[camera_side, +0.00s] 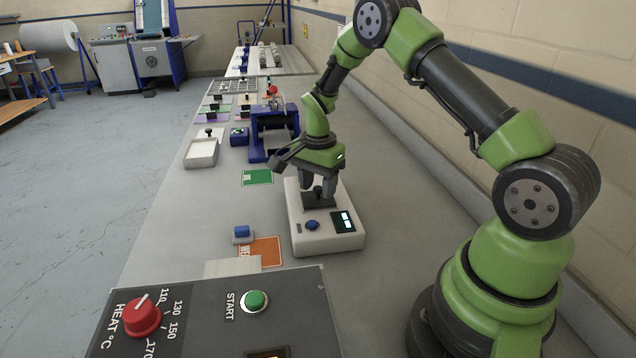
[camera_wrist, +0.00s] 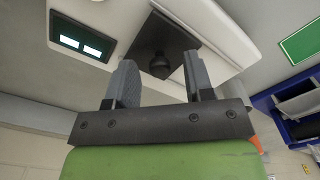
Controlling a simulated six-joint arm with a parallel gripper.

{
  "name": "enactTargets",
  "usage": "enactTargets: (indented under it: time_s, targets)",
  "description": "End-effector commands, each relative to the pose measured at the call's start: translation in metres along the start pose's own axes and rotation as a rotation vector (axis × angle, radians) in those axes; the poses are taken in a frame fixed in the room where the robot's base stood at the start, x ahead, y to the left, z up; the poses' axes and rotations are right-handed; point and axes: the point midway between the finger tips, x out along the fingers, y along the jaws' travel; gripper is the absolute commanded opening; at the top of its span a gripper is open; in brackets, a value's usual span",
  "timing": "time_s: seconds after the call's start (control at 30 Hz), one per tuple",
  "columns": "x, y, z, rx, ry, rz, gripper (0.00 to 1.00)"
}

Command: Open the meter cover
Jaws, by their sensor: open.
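The meter is a white box (camera_side: 302,238) on the bench, with a lit display (camera_side: 343,222) and a blue knob (camera_side: 312,225) on its near end. Its dark square cover (camera_side: 320,201) lies flat toward the far end and carries a black knob. In the wrist view the cover (camera_wrist: 180,35) shows with its knob (camera_wrist: 159,64), and the lit display (camera_wrist: 82,40) is to the left. My gripper (camera_side: 317,188) is right over the cover. Its fingers (camera_wrist: 160,82) are open and stand on either side of the knob, with gaps showing in the wrist view.
A blue machine (camera_side: 272,135) stands behind the meter, with a green card (camera_side: 257,177) in front of it. An orange card (camera_side: 262,250) and a blue button (camera_side: 241,232) are to the left. A control panel with a red dial (camera_side: 142,317) fills the near edge.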

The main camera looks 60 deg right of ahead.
Motion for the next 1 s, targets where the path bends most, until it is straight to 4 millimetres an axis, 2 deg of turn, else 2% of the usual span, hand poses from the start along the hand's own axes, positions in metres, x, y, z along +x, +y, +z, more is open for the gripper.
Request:
enactTargets:
  time_s: [0.17,0.37,0.63,1.0]
  targets:
    - [0.0,0.0,0.0,0.0,0.0,0.0,0.46]
    - [0.0,0.0,0.0,0.0,0.0,0.0,0.0]
    - [0.0,-0.005,-0.005,0.001,0.0,-0.001,0.0]
    - [0.001,-0.039,-0.037,-0.001,0.002,-0.001,0.0]
